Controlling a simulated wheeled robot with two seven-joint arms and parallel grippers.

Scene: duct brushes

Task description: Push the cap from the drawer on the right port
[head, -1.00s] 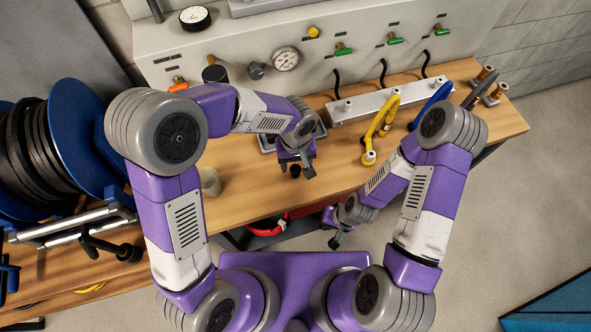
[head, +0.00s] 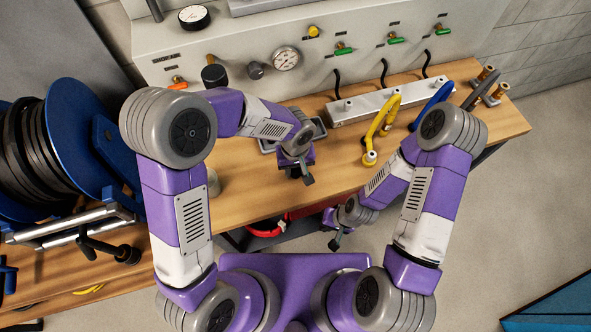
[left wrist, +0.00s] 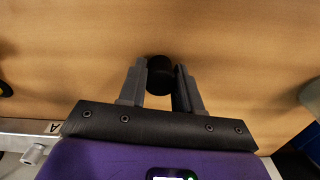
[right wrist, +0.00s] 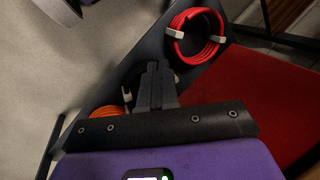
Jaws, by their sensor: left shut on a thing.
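My left gripper (head: 306,176) is over the wooden bench in the head view. In the left wrist view, its two fingers (left wrist: 160,85) are shut on a round black cap (left wrist: 160,72), with wood behind it. The cap is hidden by the gripper in the head view. On the grey panel, two round dark fittings sit side by side: a larger black one (head: 214,74) and a smaller grey one (head: 255,71) to its right, apart from the gripper. My right gripper (head: 335,243) is low in front of the bench; its fingers (right wrist: 155,85) are together and look empty. I cannot make out a drawer.
A grey tray (head: 320,128) lies behind my left gripper, partly hidden. A gauge (head: 286,59) and green-handled valves are on the panel. A metal manifold (head: 375,103) and yellow hose (head: 371,140) lie to the right. A cup (head: 213,182) stands left; red hose (right wrist: 196,36) lies below.

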